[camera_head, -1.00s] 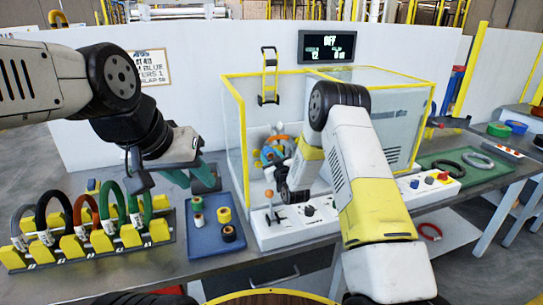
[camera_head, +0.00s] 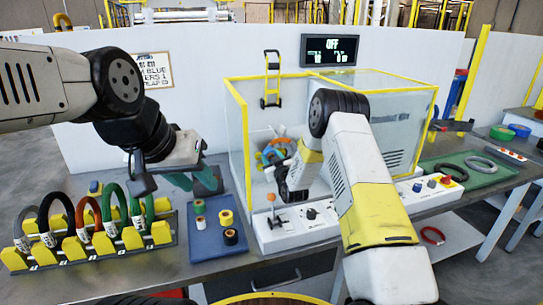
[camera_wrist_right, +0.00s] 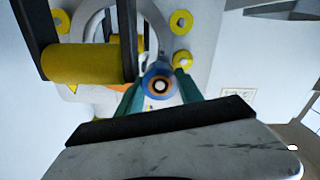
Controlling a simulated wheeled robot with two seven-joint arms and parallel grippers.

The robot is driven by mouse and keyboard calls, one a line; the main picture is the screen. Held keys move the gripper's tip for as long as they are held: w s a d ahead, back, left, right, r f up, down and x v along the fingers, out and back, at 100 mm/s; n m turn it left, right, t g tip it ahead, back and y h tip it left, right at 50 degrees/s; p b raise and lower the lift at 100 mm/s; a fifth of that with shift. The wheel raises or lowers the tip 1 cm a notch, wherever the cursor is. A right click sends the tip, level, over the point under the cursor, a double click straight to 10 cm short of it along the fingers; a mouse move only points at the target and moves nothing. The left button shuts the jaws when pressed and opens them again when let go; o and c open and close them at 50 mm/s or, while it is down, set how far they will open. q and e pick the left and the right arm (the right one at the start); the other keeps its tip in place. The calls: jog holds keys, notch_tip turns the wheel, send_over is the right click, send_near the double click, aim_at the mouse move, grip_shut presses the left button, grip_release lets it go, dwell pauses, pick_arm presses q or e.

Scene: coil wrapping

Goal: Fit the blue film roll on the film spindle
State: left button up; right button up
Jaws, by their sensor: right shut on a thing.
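The blue film roll (camera_wrist_right: 147,80) is end-on between the green fingers of my right gripper (camera_wrist_right: 158,91), in the right wrist view. The gripper is shut on it. An orange ring and a pale centre show in its end; I cannot tell whether the spindle is inside it. In the head view, my right wrist reaches into the yellow-framed wrapping machine (camera_head: 236,130), and its fingers and the roll are hard to make out. I cannot pick out the film spindle clearly. My left gripper (camera_head: 191,181) is open and empty above the blue tray's back edge.
The blue tray (camera_head: 213,246) holds several small rolls. A rack (camera_head: 75,254) of coloured coils stands at left. A control panel (camera_head: 270,237) lies before the machine. In the right wrist view, a yellow roller (camera_wrist_right: 80,63) and a grey ring (camera_wrist_right: 84,22) are close by.

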jog(key=o, duration=1.5)
jog(key=shift+c, duration=0.2)
jog(key=shift+s, duration=0.1)
jog(key=v, duration=0.7)
jog(key=shift+s, duration=0.3)
jog(key=shift+d, duration=0.1)
